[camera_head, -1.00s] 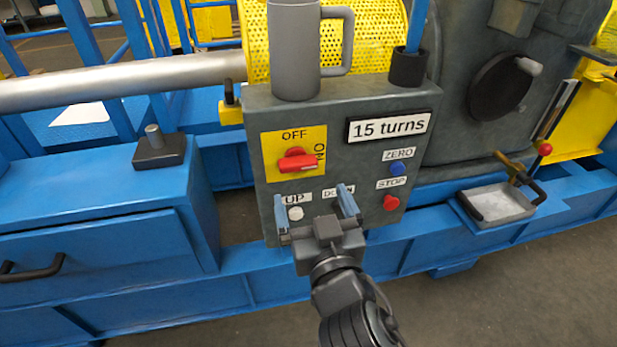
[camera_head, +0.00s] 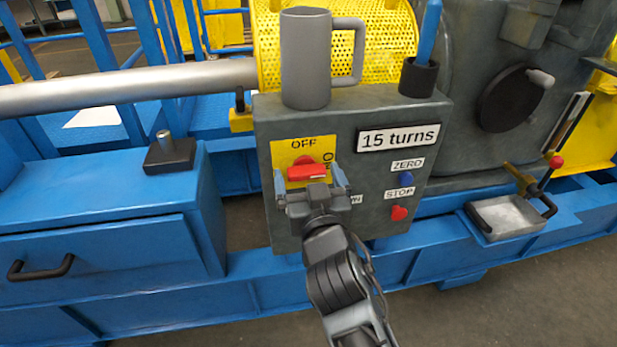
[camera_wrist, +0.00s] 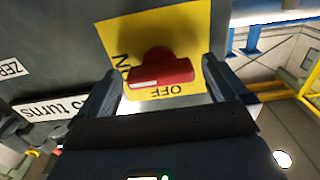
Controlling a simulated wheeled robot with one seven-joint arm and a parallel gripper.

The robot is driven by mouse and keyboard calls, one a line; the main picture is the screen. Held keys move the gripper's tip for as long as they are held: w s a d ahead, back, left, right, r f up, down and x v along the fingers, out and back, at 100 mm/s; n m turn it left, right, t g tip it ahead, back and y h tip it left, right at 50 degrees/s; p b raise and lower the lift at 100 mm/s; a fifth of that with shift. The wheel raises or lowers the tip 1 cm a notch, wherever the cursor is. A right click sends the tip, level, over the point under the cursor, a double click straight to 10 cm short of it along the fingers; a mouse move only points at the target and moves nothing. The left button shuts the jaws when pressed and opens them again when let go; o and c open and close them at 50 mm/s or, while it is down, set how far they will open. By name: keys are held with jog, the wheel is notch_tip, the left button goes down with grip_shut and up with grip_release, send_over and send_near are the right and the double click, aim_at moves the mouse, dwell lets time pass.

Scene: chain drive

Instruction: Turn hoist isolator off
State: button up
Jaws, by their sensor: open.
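The hoist isolator is a red rotary handle (camera_head: 306,171) on a yellow plate (camera_head: 284,151) on the front of the grey control box (camera_head: 345,215). OFF is printed above the handle and ON to its right. The handle lies roughly level, its end toward the ON side. My gripper (camera_head: 310,182) is open in front of the handle, partly covering the plate's lower part. In the wrist view the red handle (camera_wrist: 160,75) sits between my two spread fingers (camera_wrist: 160,88), with a gap on both sides. I cannot tell how far the fingertips reach around it.
A grey mug (camera_head: 305,60) and a dark cup with a blue rod (camera_head: 418,76) stand on the box. Right of the handle are a blue ZERO button (camera_head: 405,180) and a red STOP button (camera_head: 399,213). My gripper hides the UP button.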

jog(key=shift+c, duration=0.5)
jog(key=c, duration=0.9)
jog(key=n+p, duration=0.1)
jog(key=n, duration=0.3)
jog(key=shift+n, duration=0.4)
jog(key=n+p, duration=0.2)
jog(key=n, duration=0.2)
jog(key=shift+n, duration=0.3)
jog(key=n+p, duration=0.1)
jog(key=n, duration=0.3)
jog(key=shift+n, duration=0.3)
jog(key=shift+n+p, duration=0.85)
jog(key=shift+n, duration=1.15)
jog(key=shift+f, duration=0.1)
